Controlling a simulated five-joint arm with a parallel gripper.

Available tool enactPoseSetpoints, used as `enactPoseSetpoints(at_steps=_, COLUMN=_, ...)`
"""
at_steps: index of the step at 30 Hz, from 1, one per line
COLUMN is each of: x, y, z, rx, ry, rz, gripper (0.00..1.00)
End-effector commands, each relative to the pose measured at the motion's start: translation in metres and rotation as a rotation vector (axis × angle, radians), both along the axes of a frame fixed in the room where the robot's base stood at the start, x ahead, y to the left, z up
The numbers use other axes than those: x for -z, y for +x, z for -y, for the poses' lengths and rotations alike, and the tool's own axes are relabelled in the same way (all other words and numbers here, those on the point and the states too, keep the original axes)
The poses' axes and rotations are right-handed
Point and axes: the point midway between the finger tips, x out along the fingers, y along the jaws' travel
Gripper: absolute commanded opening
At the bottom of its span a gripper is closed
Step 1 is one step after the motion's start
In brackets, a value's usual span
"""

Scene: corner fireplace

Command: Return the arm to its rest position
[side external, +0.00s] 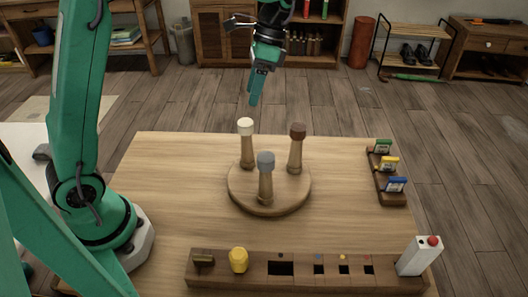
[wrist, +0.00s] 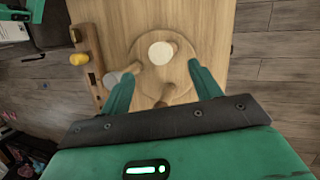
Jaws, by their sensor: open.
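My gripper (side external: 256,88) hangs in the air above the far part of the table, higher than the pegs, and holds nothing. In the wrist view its two green fingers (wrist: 158,90) are spread apart with empty space between them. Below stands a round wooden base (side external: 240,202) with three upright wooden pegs: a white-topped peg (side external: 246,128), a brown-topped peg (side external: 297,132) and a grey-topped peg (side external: 265,160). The white top (wrist: 161,53) shows between the fingers in the wrist view, well below them and not touched.
A wooden rack (side external: 215,282) along the near edge holds a yellow knob (side external: 238,260) and has several slots. A white box with a red button (side external: 418,256) stands at its right end. A small stand (side external: 388,186) with coloured tags is at the right. The table's left middle is clear.

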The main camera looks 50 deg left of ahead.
Motion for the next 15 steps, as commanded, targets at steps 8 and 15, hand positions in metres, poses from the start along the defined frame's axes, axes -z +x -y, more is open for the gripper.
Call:
enactPoseSetpoints(at_steps=8, x=-0.003, y=-0.002, z=0.000, rx=-0.006, ry=0.002, rz=0.009, gripper=0.63)
enactPoseSetpoints(at_steps=15, x=-0.015, y=-0.016, z=-0.003, rx=-0.056, ry=0.013, rz=0.079, gripper=0.63)
